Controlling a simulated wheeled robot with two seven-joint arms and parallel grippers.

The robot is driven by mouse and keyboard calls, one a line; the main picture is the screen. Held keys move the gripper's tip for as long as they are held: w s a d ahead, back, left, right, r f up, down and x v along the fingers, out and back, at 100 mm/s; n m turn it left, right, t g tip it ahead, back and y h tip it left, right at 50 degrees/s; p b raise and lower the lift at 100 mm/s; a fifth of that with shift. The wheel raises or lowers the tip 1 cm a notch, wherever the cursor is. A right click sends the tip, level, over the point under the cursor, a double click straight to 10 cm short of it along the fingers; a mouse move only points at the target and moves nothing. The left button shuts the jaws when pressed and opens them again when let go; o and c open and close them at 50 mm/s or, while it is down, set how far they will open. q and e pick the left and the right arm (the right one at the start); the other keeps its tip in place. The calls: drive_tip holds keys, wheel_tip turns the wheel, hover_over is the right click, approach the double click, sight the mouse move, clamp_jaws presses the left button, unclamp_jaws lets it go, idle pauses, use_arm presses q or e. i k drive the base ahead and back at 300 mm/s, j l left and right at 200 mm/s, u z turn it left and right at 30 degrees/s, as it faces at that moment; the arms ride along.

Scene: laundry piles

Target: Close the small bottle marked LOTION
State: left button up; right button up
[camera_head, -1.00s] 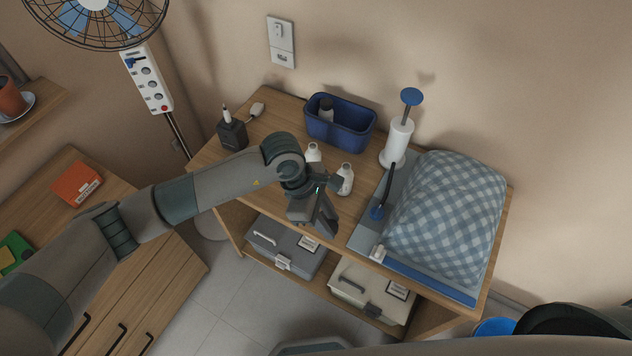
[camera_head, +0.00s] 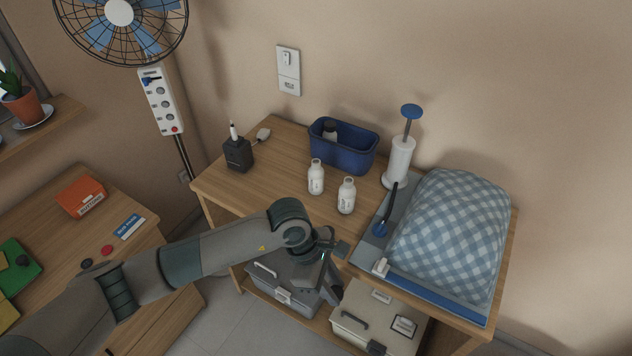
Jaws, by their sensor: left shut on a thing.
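Two small white bottles stand upright side by side on the wooden table: a left bottle (camera_head: 316,180) and a right bottle (camera_head: 347,197). Their lettering is too small to read, so I cannot tell which is marked LOTION. I also cannot tell whether either neck is capped. My left gripper (camera_head: 332,287) is beyond the table's front edge, below and apart from both bottles in the picture. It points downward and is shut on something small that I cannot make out. My right gripper is not in view.
A blue bin (camera_head: 343,148) holding a bottle stands behind the bottles. A white pump dispenser (camera_head: 399,160) and a checked cloth bundle (camera_head: 452,222) on a tray are to the right. A dark box (camera_head: 238,155) is left. A grey case (camera_head: 285,283) and beige case (camera_head: 378,318) sit below.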

sight(315, 174)
drive_tip(key=j, duration=1.15)
drive_tip(key=k+j, duration=0.1)
drive_tip(key=j, duration=1.05)
drive_tip(key=z, duration=1.2)
